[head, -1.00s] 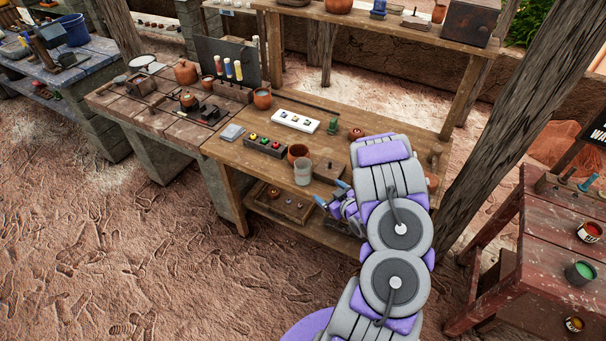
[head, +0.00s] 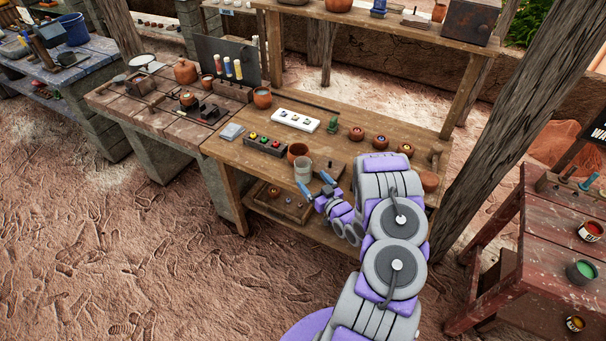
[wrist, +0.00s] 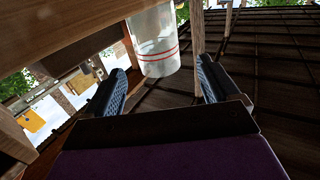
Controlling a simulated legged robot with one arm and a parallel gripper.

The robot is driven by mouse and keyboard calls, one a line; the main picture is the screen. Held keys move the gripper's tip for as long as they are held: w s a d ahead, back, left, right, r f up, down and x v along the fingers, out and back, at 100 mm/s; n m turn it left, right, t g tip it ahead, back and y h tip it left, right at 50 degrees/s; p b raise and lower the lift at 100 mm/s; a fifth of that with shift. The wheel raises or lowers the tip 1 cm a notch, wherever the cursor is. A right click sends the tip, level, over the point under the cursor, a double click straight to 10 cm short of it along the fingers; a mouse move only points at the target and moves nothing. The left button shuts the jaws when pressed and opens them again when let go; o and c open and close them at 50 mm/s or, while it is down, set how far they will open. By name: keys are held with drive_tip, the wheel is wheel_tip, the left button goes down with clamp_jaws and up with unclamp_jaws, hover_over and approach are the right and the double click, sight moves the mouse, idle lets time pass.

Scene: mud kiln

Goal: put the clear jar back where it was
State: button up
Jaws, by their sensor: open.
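The clear jar (head: 303,168) stands at the front edge of the wooden workbench (head: 232,150), just in front of a brown clay pot (head: 298,151). In the wrist view the clear jar (wrist: 156,42) has red lines around it and lies beyond and between the two fingers. My gripper (head: 316,188) is open and empty, with its blue fingertips just below and right of the jar in the head view. In the wrist view my gripper (wrist: 160,88) has its fingers well apart. I cannot tell whether either finger touches the jar.
A block with colored buttons (head: 265,145) sits left of the jar. A white panel (head: 295,120) lies behind. Several small clay pots (head: 357,133) line the bench's right part. A lower shelf holds a wooden tray (head: 262,203). A wooden post (head: 490,125) stands to the right.

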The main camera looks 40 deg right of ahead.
sight(299, 162)
drive_tip(key=shift+w+d, duration=0.15)
drive_tip(key=shift+w, duration=1.1)
drive_tip(key=shift+w+d+r+b, duration=0.1)
drive_tip(key=shift+w+d+b, duration=0.15)
drive_tip(key=shift+w, duration=0.75)
drive_tip(key=shift+w+d+b, duration=0.2)
drive_tip(key=shift+w, duration=0.75)
drive_tip(key=shift+w+d+r+b, duration=0.1)
drive_tip(key=shift+w+d+b, duration=0.15)
drive_tip(key=shift+w, duration=0.75)
drive_tip(key=shift+s, duration=0.1)
drive_tip(key=c, duration=1.2)
drive_tip(key=shift+o, duration=0.2)
drive_tip(key=shift+r, duration=0.1)
drive_tip(key=shift+r, duration=0.25)
wheel_tip(299, 162, up, 3)
drive_tip(key=shift+a+r+p, duration=0.1)
drive_tip(key=shift+p, duration=0.6)
drive_tip(key=s+a+p, duration=0.1)
drive_tip(key=s+a, duration=0.3)
drive_tip(key=s, duration=0.2)
drive_tip(key=s+a+r, duration=0.1)
drive_tip(key=s+a, duration=0.3)
drive_tip(key=s, duration=0.3)
drive_tip(key=shift+s+a+p, duration=0.2)
drive_tip(key=shift+s+p, duration=0.1)
drive_tip(key=shift+p, duration=0.05)
